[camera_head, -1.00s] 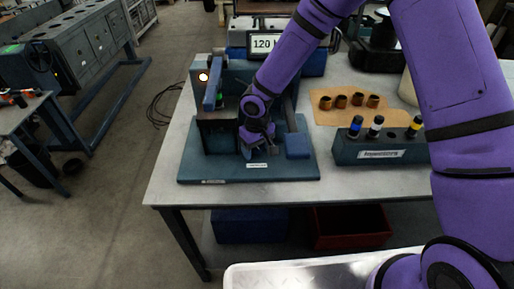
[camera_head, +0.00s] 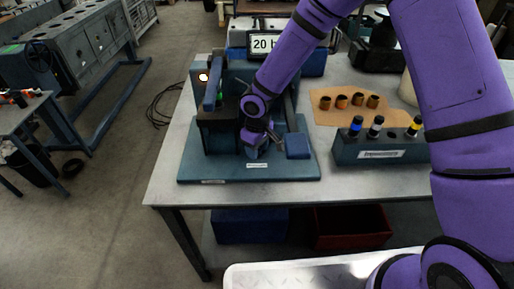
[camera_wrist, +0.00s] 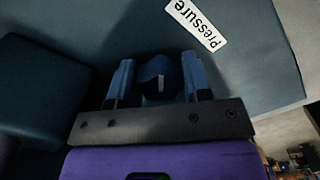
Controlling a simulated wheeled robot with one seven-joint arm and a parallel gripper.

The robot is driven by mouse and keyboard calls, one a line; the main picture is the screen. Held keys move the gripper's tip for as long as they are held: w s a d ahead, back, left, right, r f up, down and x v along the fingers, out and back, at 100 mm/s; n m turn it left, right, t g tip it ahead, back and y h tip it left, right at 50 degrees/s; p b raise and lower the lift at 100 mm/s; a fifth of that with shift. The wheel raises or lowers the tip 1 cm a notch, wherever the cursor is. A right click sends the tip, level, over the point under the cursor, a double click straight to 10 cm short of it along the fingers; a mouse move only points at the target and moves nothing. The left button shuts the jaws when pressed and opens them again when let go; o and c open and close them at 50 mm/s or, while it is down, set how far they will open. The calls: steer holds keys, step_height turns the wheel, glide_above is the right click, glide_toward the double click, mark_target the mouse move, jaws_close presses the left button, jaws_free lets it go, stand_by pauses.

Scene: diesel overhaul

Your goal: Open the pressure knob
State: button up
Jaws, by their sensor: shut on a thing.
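The dark pressure knob (camera_wrist: 158,72) sits between the two fingers of my gripper (camera_wrist: 160,78) in the wrist view. A white "Pressure" label (camera_wrist: 196,24) is on the plate beside it. My gripper is shut on the knob. In the head view my gripper (camera_head: 255,148) points down at the blue-grey test rig (camera_head: 200,166), and it hides the knob there. The display (camera_head: 266,44) behind my arm reads "20 b", with its right part hidden by the arm.
A blue-grey block (camera_head: 297,146) stands close to the right of my gripper. A rack (camera_head: 378,148) with blue-, white- and yellow-marked parts is further right. A lamp (camera_head: 203,77) glows on the rig.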

steer(key=n, duration=0.5)
steer(key=shift+w+n, duration=0.1)
steer(key=shift+n, duration=0.2)
steer(key=shift+d+n, duration=0.1)
steer(key=shift+n, duration=2.1)
steer(key=o, duration=0.9)
